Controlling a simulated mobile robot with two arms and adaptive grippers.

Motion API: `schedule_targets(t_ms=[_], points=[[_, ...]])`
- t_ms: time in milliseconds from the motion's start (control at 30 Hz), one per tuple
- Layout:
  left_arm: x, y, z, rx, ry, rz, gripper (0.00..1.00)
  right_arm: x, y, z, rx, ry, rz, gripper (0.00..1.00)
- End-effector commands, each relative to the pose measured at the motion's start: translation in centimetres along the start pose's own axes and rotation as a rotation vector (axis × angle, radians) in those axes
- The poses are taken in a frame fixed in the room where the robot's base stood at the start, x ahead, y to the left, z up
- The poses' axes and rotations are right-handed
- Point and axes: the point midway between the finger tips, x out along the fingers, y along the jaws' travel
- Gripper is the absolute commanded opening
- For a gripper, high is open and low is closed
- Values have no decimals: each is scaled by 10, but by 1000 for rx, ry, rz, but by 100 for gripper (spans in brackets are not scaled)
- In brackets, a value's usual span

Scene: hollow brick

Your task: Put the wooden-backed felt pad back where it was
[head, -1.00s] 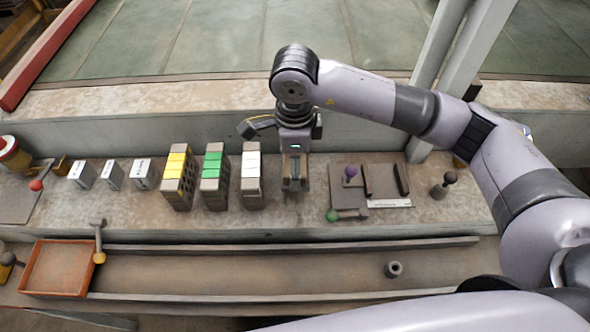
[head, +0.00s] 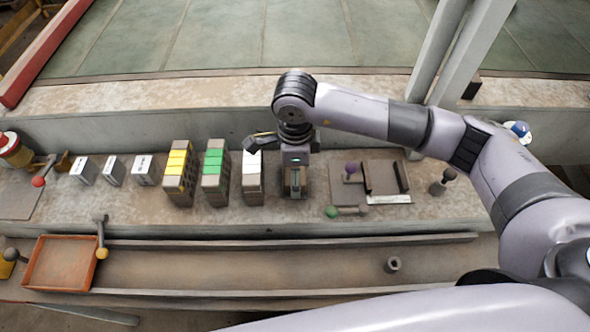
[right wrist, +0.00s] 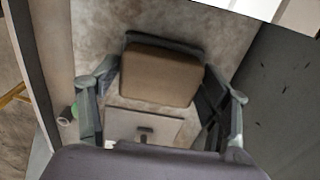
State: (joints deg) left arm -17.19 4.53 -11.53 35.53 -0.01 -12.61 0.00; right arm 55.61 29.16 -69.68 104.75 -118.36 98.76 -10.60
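The wooden-backed felt pad (right wrist: 160,72) is a brown block with a dark grey edge in the right wrist view. It lies between the spread fingers of my right gripper (right wrist: 162,88); whether they touch its sides is unclear. In the head view my right gripper (head: 295,190) points straight down, low over the bench just right of the white-topped brick stack. The pad cannot be made out clearly there. My left gripper does not show.
White-topped (head: 252,175), green-topped (head: 215,175) and yellow-topped (head: 179,175) stacks stand left of my gripper. A purple-knobbed tool (head: 351,170), a green-knobbed tool (head: 335,211) and a dark-sided tray (head: 382,182) are to its right. An orange tray (head: 60,262) is front left.

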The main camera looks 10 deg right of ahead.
Motion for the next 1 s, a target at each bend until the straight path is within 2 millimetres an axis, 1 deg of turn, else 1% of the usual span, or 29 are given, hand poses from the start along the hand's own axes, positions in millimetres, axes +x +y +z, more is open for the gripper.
schedule_targets(t_ms=[33,100,133,400,533,567,667,900,1000], points=[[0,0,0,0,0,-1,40,0,0,0,0,0,0,77],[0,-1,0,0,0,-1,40,0,0,0,0,0,0,81],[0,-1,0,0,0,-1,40,0,0,0,0,0,0,82],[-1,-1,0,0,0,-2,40,0,0,0,0,0,0,82],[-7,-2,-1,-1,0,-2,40,-6,0,0,0,0,0,82],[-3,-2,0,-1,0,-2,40,-8,-1,0,0,-1,-2,82],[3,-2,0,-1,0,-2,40,-24,-2,1,-1,-3,-5,82],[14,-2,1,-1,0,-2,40,-78,-1,1,0,-3,-5,82],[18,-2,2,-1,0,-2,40,-96,-1,0,-2,-1,-5,82]])
